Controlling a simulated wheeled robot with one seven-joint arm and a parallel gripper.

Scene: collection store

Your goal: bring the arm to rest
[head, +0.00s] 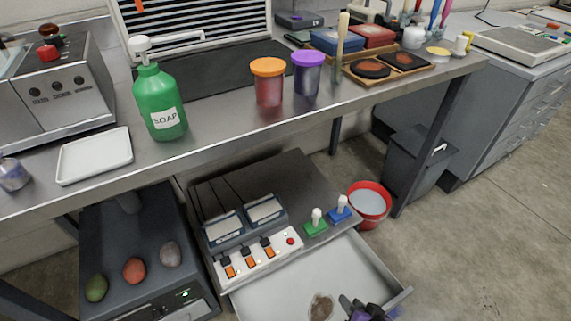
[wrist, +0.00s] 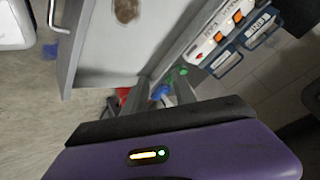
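My gripper (head: 364,308) shows at the bottom edge of the head view, dark with purple parts, by the right side of the open drawer (head: 270,300). Its purple body with a black strip fills the bottom of the wrist view (wrist: 160,125).
The drawer juts out below a white switch panel (head: 258,254) with orange switches. A steel bench (head: 220,135) above bears a green soap bottle (head: 160,105) and jars. A red bucket (head: 369,203) stands on the floor. Floor (head: 480,250) at the right is clear.

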